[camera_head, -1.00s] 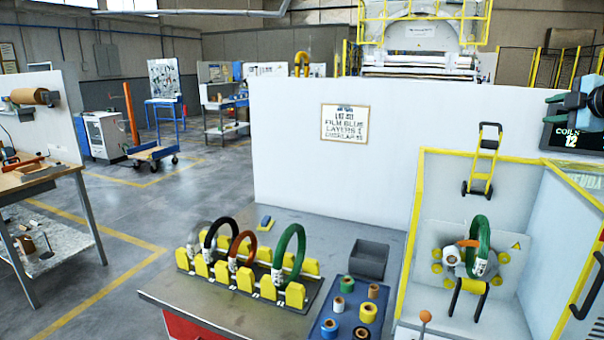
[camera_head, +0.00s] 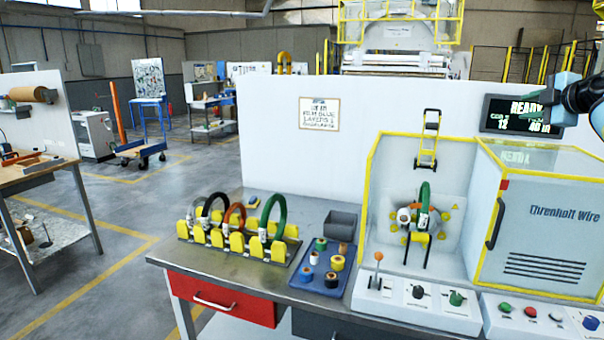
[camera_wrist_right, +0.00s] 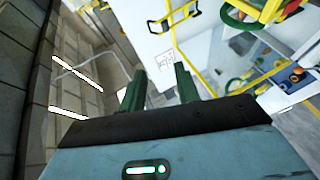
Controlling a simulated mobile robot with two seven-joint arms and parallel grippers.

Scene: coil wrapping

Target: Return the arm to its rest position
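My right gripper (camera_wrist_right: 160,85) is raised at the upper right of the head view, partly in front of the display's right end. The wrist view shows its two dark green fingers apart with nothing between them. My left gripper is not in view. A green coil (camera_head: 424,200) is in the yellow-framed wrapping machine (camera_head: 370,190). Another green coil (camera_head: 272,214), a black one and an orange-brown one stand in the yellow-block rack (camera_head: 220,238) on the bench.
A blue tray (camera_head: 319,285) with several tape rolls and a grey bin (camera_head: 341,222) sit left of the machine. The display (camera_head: 495,112) stands behind the machine near my right arm. A lever (camera_head: 378,256) and control boxes (camera_head: 540,318) line the front.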

